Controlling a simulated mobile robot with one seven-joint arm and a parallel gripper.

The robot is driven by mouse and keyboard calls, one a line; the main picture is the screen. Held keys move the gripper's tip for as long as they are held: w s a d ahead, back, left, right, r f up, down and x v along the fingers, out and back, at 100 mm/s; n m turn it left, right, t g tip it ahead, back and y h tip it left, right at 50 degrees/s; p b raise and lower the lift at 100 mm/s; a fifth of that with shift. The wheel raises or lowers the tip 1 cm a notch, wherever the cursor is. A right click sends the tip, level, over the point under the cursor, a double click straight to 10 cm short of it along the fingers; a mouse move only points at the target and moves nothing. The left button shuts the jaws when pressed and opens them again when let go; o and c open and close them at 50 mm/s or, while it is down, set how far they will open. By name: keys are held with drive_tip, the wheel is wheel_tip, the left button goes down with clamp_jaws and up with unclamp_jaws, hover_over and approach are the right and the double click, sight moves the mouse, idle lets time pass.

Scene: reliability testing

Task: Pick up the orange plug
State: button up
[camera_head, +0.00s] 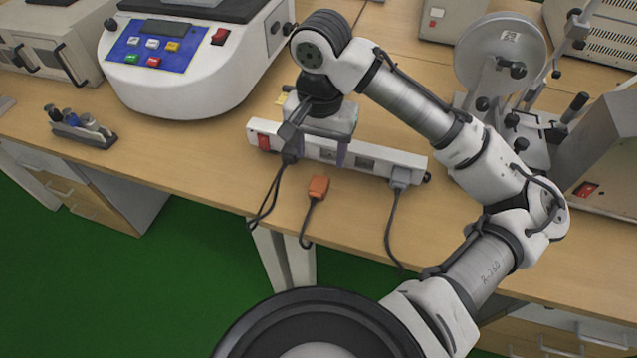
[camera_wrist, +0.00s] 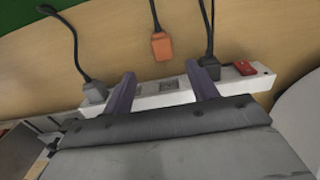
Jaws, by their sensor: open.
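The orange plug (camera_head: 318,186) lies on the wooden bench in front of the white power strip (camera_head: 385,165), with its dark cord hanging over the front edge. In the wrist view the orange plug (camera_wrist: 161,46) lies beyond the fingertips, between them from side to side. My gripper (camera_head: 319,161) is open and empty, pointing down above the strip. In the wrist view its two purple-grey fingers (camera_wrist: 163,73) stand apart across the strip (camera_wrist: 177,98). The plug is apart from both fingers.
A grey plug (camera_head: 400,177) sits at the strip's right end and a dark plug (camera_head: 290,156) near its red switch (camera_head: 263,142). Their cords hang nearby. A white machine (camera_head: 185,90), a pen holder (camera_head: 82,132) and a disc instrument (camera_head: 500,55) stand around. The bench front is otherwise clear.

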sight(318, 185)
drive_tip(key=f, duration=0.9)
drive_tip(key=shift+a+f, duration=0.2)
drive_tip(key=shift+f, duration=0.15)
drive_tip(key=c, duration=1.1)
drive_tip(key=shift+c, duration=0.2)
drive_tip(key=shift+r, duration=0.1)
wheel_tip(318, 185, up, 20)
drive_tip(key=p, duration=0.1)
